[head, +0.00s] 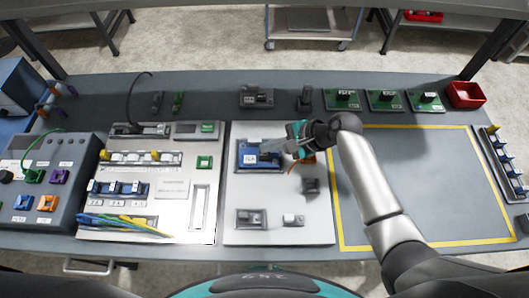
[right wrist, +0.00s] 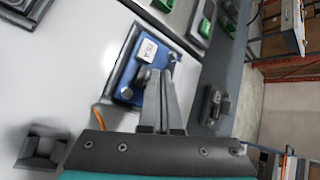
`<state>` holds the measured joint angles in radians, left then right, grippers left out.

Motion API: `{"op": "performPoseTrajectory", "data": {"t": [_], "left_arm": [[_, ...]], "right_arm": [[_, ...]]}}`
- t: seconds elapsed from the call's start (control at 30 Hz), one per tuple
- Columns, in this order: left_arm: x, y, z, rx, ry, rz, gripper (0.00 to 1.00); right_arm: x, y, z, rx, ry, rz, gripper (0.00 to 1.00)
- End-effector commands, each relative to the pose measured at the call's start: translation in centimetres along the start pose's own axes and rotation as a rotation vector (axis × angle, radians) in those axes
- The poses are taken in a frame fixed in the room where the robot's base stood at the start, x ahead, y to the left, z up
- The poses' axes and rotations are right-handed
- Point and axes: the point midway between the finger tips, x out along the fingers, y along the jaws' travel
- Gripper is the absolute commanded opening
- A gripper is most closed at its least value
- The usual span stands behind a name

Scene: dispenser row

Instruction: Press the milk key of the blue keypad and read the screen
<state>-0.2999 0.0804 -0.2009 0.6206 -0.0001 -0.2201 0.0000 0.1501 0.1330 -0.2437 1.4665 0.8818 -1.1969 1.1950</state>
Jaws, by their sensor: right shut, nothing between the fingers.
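A blue block (head: 246,166) with a small white label sits on the white middle panel (head: 285,225) in the head view. It also shows in the right wrist view (right wrist: 127,92), with dark knob-like parts on it. I cannot make out a key marked milk or a lit screen. My right gripper (head: 264,148) is shut and empty, its fingertips over the blue block's back right part. In the right wrist view the fingers (right wrist: 160,76) reach over the block and hide part of it. I cannot tell whether they touch it. My left gripper is not in view.
A left white panel (head: 180,223) carries blue switches, a grey box and a cable bundle.

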Motion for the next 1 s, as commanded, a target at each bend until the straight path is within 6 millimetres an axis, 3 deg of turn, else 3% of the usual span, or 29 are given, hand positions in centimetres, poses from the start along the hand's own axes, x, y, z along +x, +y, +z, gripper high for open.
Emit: {"op": "performPoseTrajectory", "data": {"t": [1.0], "left_arm": [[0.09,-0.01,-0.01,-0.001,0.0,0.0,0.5]], "right_arm": [[0.75,0.53,-0.54,0.0,0.0,0.0,0.0]]}}
